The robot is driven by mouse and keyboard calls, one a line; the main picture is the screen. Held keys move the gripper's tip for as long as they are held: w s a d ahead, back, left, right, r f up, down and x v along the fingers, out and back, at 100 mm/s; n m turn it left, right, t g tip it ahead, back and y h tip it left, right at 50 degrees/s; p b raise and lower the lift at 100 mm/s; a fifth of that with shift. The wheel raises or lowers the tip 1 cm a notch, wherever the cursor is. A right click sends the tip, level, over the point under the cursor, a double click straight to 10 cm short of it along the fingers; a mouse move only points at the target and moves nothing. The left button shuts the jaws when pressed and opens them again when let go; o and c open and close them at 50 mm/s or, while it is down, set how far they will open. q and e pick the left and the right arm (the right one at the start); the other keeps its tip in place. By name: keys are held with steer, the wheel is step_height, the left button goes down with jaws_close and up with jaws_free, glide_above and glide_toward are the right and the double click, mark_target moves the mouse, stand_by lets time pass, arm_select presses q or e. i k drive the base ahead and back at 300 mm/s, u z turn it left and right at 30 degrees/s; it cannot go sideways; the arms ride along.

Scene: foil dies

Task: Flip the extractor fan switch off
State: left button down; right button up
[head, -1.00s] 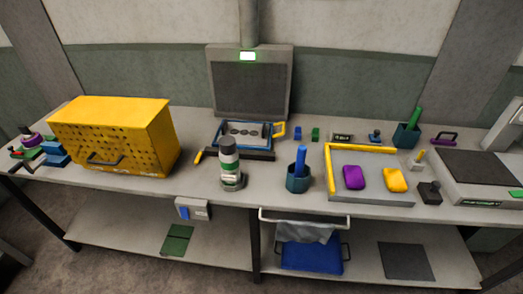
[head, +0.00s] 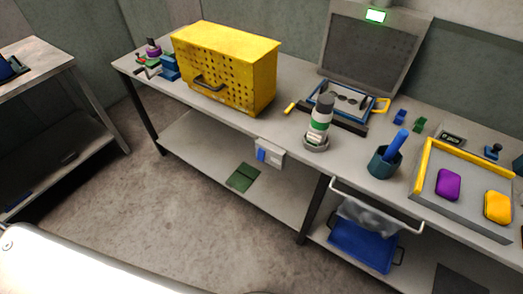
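A small grey box with a blue rocker (head: 268,154) is fixed to the front edge of the bench; it looks like the fan switch. Its rocker position is too small to tell. A grey extractor hood (head: 366,55) with a dark panel stands at the back of the bench. A lit green indicator (head: 376,16) shows at its top. Neither of my grippers is in view. A white rounded part of my own body shows at the bottom left.
A yellow perforated cabinet (head: 225,68) stands on the bench left of the hood. A bottle (head: 319,118) and a teal cup (head: 384,162) stand near the front edge. A second table (head: 35,68) is at the far left. The floor (head: 150,215) before the bench is clear.

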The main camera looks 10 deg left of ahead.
mark_target(260, 153)
steer(key=z, duration=0.05)
steer(key=k, duration=0.8)
steer(key=z, duration=0.7)
steer(key=i, duration=0.45)
steer(key=u, duration=0.05)
